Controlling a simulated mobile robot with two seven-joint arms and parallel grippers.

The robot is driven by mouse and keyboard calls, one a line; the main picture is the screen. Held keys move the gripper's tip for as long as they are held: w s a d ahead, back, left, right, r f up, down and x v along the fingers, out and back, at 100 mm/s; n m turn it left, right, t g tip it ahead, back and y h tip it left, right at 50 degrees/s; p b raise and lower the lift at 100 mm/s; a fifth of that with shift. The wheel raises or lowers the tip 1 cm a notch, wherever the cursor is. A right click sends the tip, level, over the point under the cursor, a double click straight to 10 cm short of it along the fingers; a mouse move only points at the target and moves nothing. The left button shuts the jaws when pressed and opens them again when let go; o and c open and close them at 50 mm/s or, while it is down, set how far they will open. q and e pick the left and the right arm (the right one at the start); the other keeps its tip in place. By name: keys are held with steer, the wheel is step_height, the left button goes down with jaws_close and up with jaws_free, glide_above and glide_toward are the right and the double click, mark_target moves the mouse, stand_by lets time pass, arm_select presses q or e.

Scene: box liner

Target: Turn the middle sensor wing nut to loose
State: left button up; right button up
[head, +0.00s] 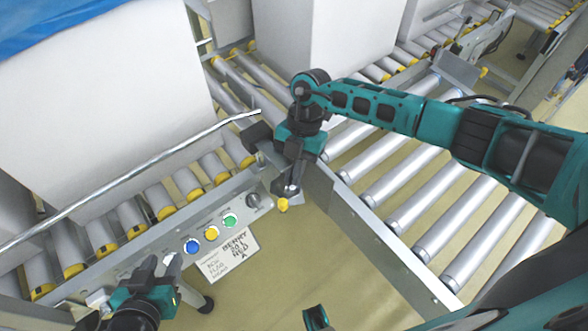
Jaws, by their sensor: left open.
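A small yellow piece (283,204), perhaps the middle sensor's wing nut, shows at the corner where the control rail meets the roller conveyor. It is too small to tell its turn position. My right gripper (291,187) is directly above it in the picture, fingers pointing down. I cannot tell whether it touches the yellow piece or how far its fingers are apart, and the sensor is largely hidden. My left gripper (161,266) is open and empty at the lower left, in front of the control rail and away from the yellow piece.
The control rail (150,246) carries blue (192,246), yellow (211,233) and green (230,220) buttons and a dark knob (254,200). White boxes (95,90) stand behind, with a metal bar (120,187) crossing in front. Silver rollers (425,185) fill the right.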

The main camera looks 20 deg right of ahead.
steer(key=o, duration=0.5)
steer(key=shift+c, duration=0.2)
